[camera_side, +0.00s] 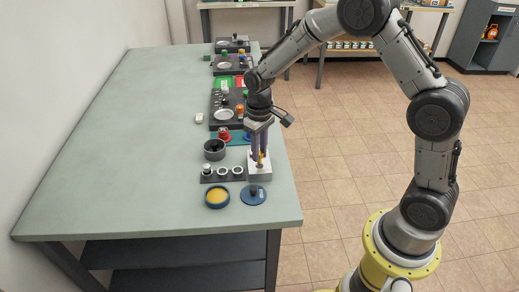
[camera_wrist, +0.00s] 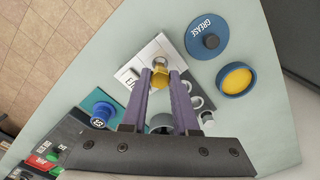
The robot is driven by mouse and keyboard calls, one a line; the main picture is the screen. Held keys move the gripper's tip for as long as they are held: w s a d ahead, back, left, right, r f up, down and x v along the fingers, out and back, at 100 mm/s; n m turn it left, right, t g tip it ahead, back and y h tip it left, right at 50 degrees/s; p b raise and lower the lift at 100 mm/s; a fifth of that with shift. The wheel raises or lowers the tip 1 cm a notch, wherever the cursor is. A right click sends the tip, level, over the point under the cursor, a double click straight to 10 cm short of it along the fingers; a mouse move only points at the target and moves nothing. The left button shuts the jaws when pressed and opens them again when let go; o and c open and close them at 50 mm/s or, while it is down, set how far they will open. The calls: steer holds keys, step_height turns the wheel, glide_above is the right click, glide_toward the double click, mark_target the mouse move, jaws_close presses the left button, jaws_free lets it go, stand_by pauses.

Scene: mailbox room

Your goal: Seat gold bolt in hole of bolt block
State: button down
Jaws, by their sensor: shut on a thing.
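My gripper (camera_side: 260,158) points down over the white bolt block (camera_side: 260,173) at the near right edge of the table. Its two purple fingers are shut on the gold bolt (camera_side: 260,162), which shows as a small gold piece between the fingertips. In the wrist view the gold bolt's hexagonal head (camera_wrist: 161,64) sits between the fingertips (camera_wrist: 162,76), over the pale block (camera_wrist: 143,56). The block's hole is hidden, and I cannot tell whether the bolt's lower end is in it.
A dark strip with white rings (camera_side: 222,174) lies left of the block. A blue grease lid (camera_side: 254,196) and an open tin of yellow grease (camera_side: 217,197) stand in front. A dark cup (camera_side: 214,150) and red knob (camera_side: 223,132) are close behind. The table's left side is clear.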

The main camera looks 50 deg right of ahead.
steer(key=shift+f, duration=0.9)
steer(key=shift+f, duration=0.2)
steer(key=shift+c, duration=1.8)
jaws_free()
steer(key=shift+r, duration=3.05)
